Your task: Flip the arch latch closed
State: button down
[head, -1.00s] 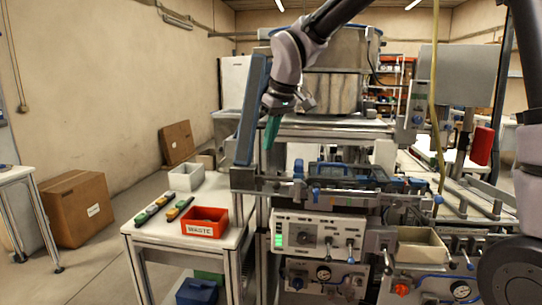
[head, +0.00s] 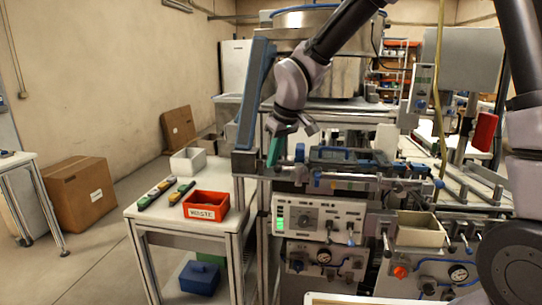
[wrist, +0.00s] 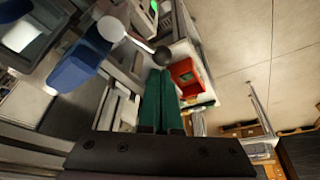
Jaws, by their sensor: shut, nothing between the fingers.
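My gripper (head: 272,163) has green fingers pointing down at the left end of the machine's rail. The fingers are pressed together and empty, as the wrist view also shows (wrist: 159,75). A blue upright tab (head: 299,152) stands just right of the fingers, apart from them. A long blue part (head: 335,155) lies along the rail farther right. In the wrist view a blue part (wrist: 77,67) is left of the fingers, and a lever with a black ball end (wrist: 160,56) is close to the fingertips. I cannot tell which blue part is the arch latch, or its position.
A tall blue-grey post (head: 255,95) rises left of my gripper. A red waste bin (head: 206,205) and white bin (head: 188,161) stand on the left side table. A control panel (head: 319,217) with levers is below the rail. A cream tray (head: 419,232) sits at right.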

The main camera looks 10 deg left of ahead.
jog(key=shift+s+d+n+g, duration=0.1)
jog(key=shift+s+n+g, duration=0.2)
jog(key=shift+s+n, duration=0.6)
dwell(0.3)
jog(key=s+d+n+g, duration=0.3)
jog(key=s+d+n, duration=0.1)
jog(key=n, duration=0.7)
jog(key=shift+s+d+n+g+y, duration=0.15)
jog(key=shift+d+n+g+y, duration=0.15)
jog(key=shift+g, duration=0.1)
